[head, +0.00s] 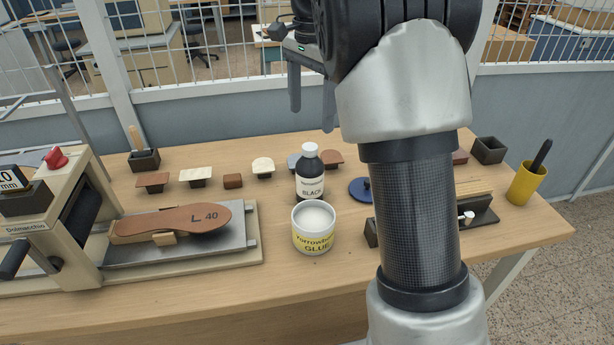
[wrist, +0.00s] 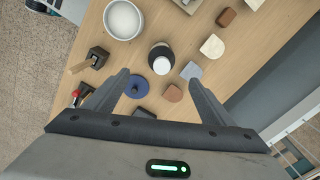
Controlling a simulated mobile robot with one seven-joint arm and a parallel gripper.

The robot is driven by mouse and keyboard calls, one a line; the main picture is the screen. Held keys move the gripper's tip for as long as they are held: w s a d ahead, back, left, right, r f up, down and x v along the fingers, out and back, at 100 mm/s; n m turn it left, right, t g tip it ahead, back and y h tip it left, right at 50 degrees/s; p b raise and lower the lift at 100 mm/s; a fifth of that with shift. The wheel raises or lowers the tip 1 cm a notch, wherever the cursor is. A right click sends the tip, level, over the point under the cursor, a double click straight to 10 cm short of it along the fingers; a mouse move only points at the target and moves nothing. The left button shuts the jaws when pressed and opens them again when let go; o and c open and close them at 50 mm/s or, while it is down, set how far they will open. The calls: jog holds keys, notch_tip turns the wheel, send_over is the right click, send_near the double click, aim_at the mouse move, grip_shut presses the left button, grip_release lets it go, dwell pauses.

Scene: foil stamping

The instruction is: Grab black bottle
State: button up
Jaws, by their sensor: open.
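The black bottle (head: 310,177) has a white cap and a label reading BLACK. It stands upright on the wooden table, just behind the glue tub (head: 314,228) in the head view. In the wrist view I look down on the bottle (wrist: 161,58), with its pale cap facing me. My gripper (wrist: 164,88) is open and empty, its two fingers spread wide. The bottle shows beyond the fingertips, roughly between them, and is not touched. In the head view my gripper (head: 311,92) hangs above and behind the bottle, partly hidden by my arm.
A blue round lid (wrist: 137,87) and several small blocks lie close around the bottle. The stamping press with a brown sole (head: 180,222) stands left. A yellow cup (head: 525,185) stands at the right end. A wire-mesh barrier (head: 220,60) runs behind the table.

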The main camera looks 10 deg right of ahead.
aim_at(310, 160)
jog(key=f+b, duration=0.2)
jog(key=f, duration=1.2)
jog(key=shift+w+f, duration=0.15)
jog(key=shift+w, duration=0.05)
jog(key=shift+c, duration=0.6)
grip_shut()
